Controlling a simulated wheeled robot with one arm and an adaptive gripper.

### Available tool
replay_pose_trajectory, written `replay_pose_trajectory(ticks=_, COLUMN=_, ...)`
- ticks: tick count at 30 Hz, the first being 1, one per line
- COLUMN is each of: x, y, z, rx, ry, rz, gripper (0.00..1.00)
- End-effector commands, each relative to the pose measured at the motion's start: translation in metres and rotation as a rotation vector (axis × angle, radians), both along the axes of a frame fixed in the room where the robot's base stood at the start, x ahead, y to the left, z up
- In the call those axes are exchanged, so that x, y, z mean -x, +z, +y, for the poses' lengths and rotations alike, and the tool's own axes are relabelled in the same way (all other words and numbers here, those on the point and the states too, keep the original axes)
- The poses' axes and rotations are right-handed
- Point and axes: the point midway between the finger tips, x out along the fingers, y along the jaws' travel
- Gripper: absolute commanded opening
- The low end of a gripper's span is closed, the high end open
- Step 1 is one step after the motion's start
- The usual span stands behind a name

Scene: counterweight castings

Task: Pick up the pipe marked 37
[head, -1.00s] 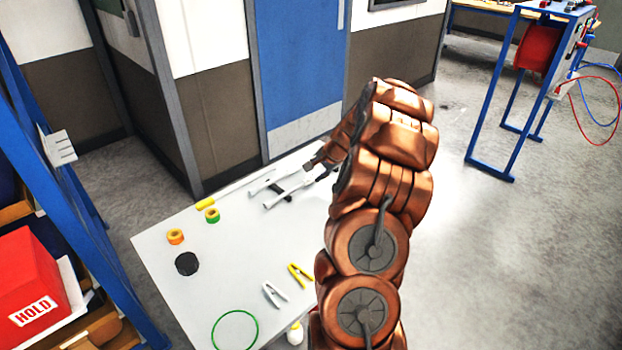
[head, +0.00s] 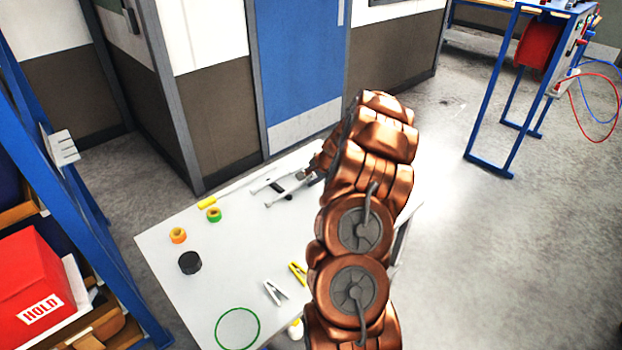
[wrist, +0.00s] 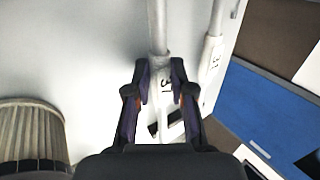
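Two pale grey pipes with white, marked ends show in the wrist view. One pipe (wrist: 158,30) runs between the fingers of my gripper (wrist: 160,68). Its label starts with a 3; the second digit could be 1 or 7. The other pipe (wrist: 217,22) lies close by on the right with a similar, equally unclear mark. The fingers are close on both sides of the first pipe's white end; I cannot tell whether they touch it. In the head view my gripper (head: 308,174) is over the table's far part, at the pipes, partly hidden by my arm.
A blue rack (head: 75,190) stands left. A blue door (head: 300,60) is behind.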

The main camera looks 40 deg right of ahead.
Motion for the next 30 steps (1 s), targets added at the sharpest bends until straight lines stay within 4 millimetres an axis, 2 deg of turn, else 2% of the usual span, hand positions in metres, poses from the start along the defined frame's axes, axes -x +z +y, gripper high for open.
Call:
replay_pose_trajectory(ticks=1, x=0.000, y=0.000, z=0.000, rx=0.000, ry=0.000, rz=0.000, gripper=0.12)
replay_pose_trajectory(ticks=5, x=0.000, y=0.000, z=0.000, rx=0.000, ry=0.000, rz=0.000, gripper=0.00)
replay_pose_trajectory(ticks=20, x=0.000, y=0.001, z=0.000, rx=0.001, ry=-0.001, rz=-0.001, gripper=0.00)
replay_pose_trajectory(ticks=26, x=-0.001, y=0.019, z=-0.002, rx=0.006, ry=0.000, rz=-0.004, gripper=0.00)
replay_pose_trajectory(ticks=30, x=0.000, y=0.041, z=-0.002, rx=0.006, ry=0.000, rz=-0.003, gripper=0.00)
